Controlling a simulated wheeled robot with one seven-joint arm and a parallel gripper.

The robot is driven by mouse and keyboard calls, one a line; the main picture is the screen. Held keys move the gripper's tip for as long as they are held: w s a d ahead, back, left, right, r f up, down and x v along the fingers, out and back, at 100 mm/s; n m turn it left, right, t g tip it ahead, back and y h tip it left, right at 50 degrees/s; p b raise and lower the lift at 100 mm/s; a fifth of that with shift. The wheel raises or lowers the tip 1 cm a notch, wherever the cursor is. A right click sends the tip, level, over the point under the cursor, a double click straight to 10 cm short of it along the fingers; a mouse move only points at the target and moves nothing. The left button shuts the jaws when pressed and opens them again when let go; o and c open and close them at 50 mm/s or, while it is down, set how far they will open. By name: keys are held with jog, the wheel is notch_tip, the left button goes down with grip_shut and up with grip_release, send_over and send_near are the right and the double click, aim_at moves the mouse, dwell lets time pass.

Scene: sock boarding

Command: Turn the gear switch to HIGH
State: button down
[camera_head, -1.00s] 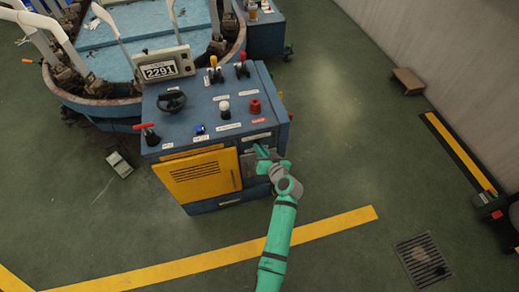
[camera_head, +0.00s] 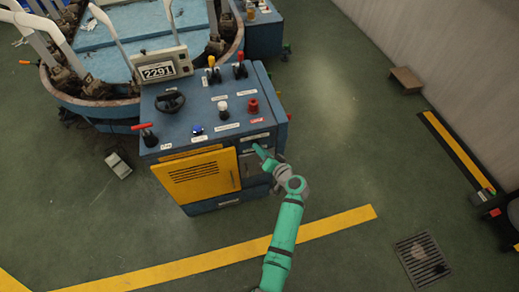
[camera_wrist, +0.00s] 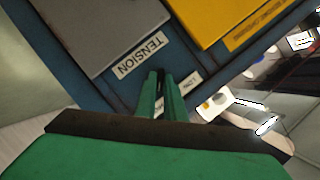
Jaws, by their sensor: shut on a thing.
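My gripper (camera_head: 259,151) is at the upper front right of the blue machine cabinet (camera_head: 205,130), right of the yellow vented door. In the wrist view its two green fingers (camera_wrist: 162,78) are shut together on a small dark piece, apparently the gear switch, at the blue panel. The fingers hide most of it, and I cannot tell which way it points. A small white label that seems to read LOW (camera_wrist: 194,81) is beside the fingertips. No HIGH label can be read.
A TENSION label (camera_wrist: 143,56) and a grey panel (camera_wrist: 95,30) are close to the fingers. The yellow door (camera_head: 195,175) is to the left. Levers and knobs stand on the cabinet top.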

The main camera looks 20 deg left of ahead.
jog(key=shift+s+a+f, duration=0.1)
jog(key=c, duration=1.8)
grip_release()
jog(key=shift+c, duration=0.2)
jog(key=v, duration=1)
jog(key=shift+s+d, duration=0.2)
jog(key=shift+d, duration=0.1)
